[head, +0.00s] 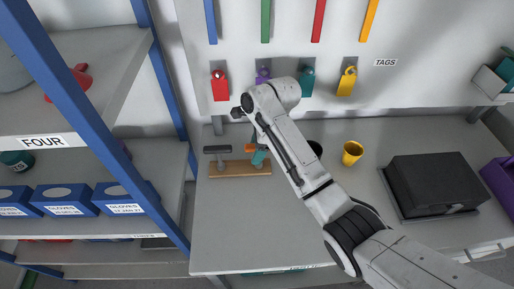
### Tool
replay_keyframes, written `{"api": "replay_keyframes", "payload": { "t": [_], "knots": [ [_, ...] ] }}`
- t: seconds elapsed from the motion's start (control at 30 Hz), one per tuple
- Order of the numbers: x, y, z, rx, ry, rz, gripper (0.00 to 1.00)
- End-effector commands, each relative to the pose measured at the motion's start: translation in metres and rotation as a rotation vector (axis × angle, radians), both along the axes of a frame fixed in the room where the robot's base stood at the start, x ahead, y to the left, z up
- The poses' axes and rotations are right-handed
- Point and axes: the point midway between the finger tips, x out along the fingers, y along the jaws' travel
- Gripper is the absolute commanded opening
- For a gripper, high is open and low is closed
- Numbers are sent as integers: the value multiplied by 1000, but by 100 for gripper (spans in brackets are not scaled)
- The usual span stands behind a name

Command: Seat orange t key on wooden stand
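The wooden stand (229,173) lies on the grey bench, left of centre. A dark grey T-shaped key (217,153) stands upright at its left end. The orange T key (250,148) shows as a short orange bar above the right end of the stand, partly behind my arm. A teal piece (260,157) is right beside it, and I cannot tell what it is. My arm reaches in from the lower right and bends above the stand. My gripper's fingers cannot be made out, and whether the orange key is held or touches the stand cannot be told.
A yellow cup (352,153) and a dark round cup (315,148) stand right of my arm. A black box (433,185) is farther right. Coloured tags, one red (220,87), hang on the back wall. A blue-framed shelf (160,205) borders the left. The bench front is clear.

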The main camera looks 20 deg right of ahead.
Motion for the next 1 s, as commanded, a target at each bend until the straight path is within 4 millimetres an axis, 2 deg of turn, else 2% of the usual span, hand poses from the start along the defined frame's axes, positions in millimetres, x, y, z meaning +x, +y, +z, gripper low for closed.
{"api": "replay_keyframes", "payload": {
  "t": [0.27,0.37,0.57,0.8,1.0],
  "knots": [
    [0,0,1,0,0,0,61],
    [0,-2,7,1,-2,-1,61],
    [-2,-9,38,1,-5,1,61],
    [-7,-23,87,1,-1,-1,61],
    [-9,-27,102,0,0,-1,61]
  ]
}}
